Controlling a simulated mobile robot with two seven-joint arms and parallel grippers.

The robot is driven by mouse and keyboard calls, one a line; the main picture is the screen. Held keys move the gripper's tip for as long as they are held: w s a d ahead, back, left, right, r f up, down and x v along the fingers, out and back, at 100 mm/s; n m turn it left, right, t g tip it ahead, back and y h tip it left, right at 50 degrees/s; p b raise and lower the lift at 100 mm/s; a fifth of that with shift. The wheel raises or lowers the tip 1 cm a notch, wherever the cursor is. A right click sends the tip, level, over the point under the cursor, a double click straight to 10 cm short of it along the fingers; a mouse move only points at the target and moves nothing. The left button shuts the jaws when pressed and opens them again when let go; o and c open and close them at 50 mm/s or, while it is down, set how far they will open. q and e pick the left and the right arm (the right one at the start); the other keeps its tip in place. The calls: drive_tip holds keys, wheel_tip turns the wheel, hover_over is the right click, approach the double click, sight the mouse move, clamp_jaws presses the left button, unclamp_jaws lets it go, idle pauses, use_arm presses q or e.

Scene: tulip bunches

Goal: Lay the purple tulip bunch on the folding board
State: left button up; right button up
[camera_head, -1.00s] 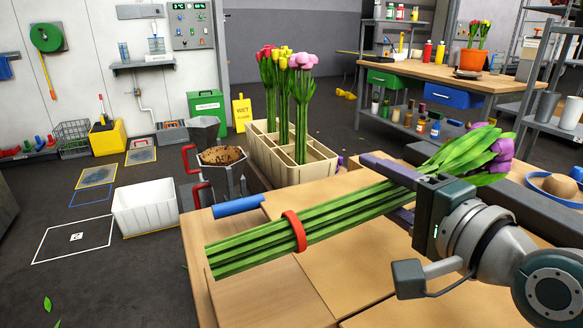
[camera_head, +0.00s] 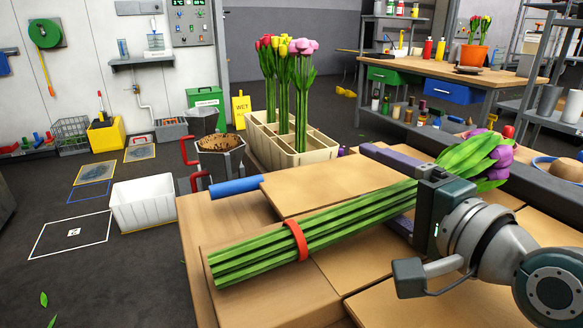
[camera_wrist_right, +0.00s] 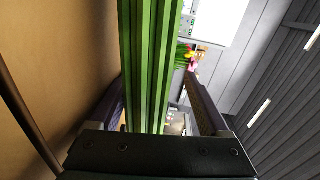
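The purple tulip bunch (camera_head: 345,222) has long green stems with a red band and purple blooms at the right. It lies slanted low across the light wooden panels of the folding board (camera_head: 310,188) and appears to rest on them. The stem ends reach toward the board's left side. My right gripper (camera_head: 385,190) is open around the stems just below the blooms, one finger on each side. In the right wrist view, the stems run between the fingers (camera_wrist_right: 155,105), with a gap at the right finger. My left gripper is not in view.
A blue roll (camera_head: 236,187) lies at the table's back left edge. Behind stand a metal pot (camera_head: 220,160) with red handles and a cream divided crate (camera_head: 300,158) holding red, yellow and pink tulips. A white bin (camera_head: 145,205) stands on the floor at left.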

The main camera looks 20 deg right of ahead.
drive_tip(key=shift+f, duration=0.1)
idle(0.3)
wheel_tip(320, 180, up, 20)
drive_tip(key=p, duration=0.9)
drive_tip(key=shift+r, duration=0.2)
